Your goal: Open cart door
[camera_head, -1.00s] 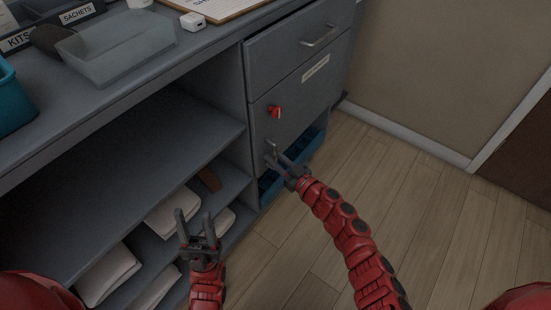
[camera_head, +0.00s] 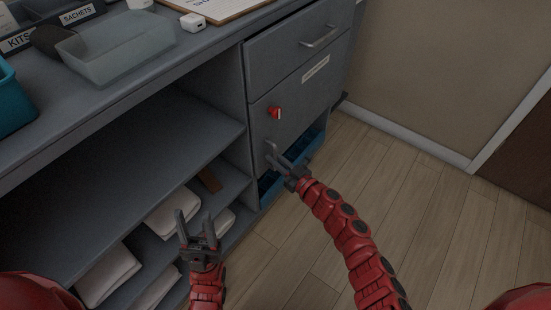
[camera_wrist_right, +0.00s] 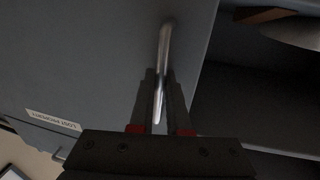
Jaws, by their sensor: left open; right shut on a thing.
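The cart door (camera_head: 300,105) is a grey panel below a drawer at the cart's right end. It carries a small red latch or key (camera_head: 274,112) near its upper left and a metal handle lower down at its left edge. In the right wrist view the silver handle (camera_wrist_right: 166,45) runs between the fingers. My right gripper (camera_head: 275,157) is shut on this handle, which it partly hides in the head view. The door looks closed or nearly so; I cannot tell exactly. My left gripper (camera_head: 192,228) is open and empty in front of the lower shelves.
The drawer (camera_head: 300,45) above has its own bar handle (camera_head: 319,37). Open shelves at left hold folded white towels (camera_head: 172,213). A blue bin (camera_head: 268,190) sits under the door. The wooden floor (camera_head: 440,210) at right is clear up to the wall.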

